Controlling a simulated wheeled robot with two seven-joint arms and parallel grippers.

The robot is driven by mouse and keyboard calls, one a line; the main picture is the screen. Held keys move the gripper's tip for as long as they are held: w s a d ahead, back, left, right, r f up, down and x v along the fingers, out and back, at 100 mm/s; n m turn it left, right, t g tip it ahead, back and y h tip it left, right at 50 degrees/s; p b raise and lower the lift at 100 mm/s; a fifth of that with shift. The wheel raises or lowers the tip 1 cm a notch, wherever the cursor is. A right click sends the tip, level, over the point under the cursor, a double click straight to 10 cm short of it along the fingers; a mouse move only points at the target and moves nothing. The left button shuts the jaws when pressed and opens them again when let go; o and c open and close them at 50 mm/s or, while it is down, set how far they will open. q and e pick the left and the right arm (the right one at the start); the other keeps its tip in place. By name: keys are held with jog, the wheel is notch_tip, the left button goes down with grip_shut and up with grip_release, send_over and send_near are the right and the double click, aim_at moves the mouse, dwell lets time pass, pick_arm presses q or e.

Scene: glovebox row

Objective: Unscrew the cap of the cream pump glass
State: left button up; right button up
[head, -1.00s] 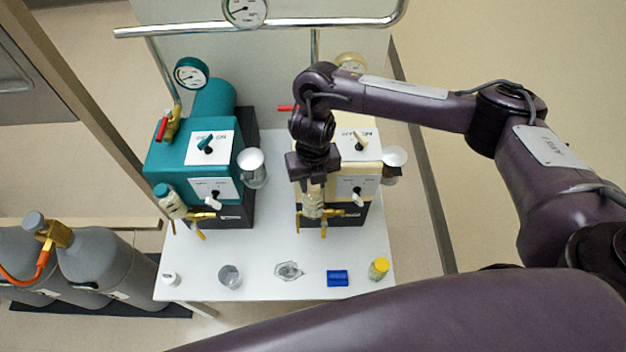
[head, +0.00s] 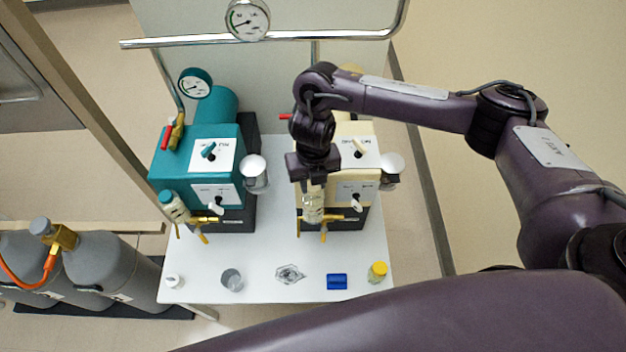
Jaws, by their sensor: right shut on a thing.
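The cream pump (head: 352,187) stands on the right half of the white table. Its small clear glass (head: 313,210) hangs upright at the pump's front left, above brass fittings. My right gripper (head: 312,184) points down over the glass and is shut at its top, on the cap. The fingers and the gripper body hide the cap, so I cannot see whether it has turned. My left gripper is not in view.
A teal pump (head: 196,165) with its own teal-capped glass (head: 174,207) stands to the left. Along the table's front are a small white item (head: 174,282), a clear beaker (head: 232,280), a clear crumpled-looking item (head: 290,274), a blue block (head: 337,282) and a yellow-capped jar (head: 378,272). A metal rail (head: 270,38) crosses behind.

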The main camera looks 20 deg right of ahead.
notch_tip(320, 180, up, 4)
jog(key=p, duration=0.4)
dwell(0.4)
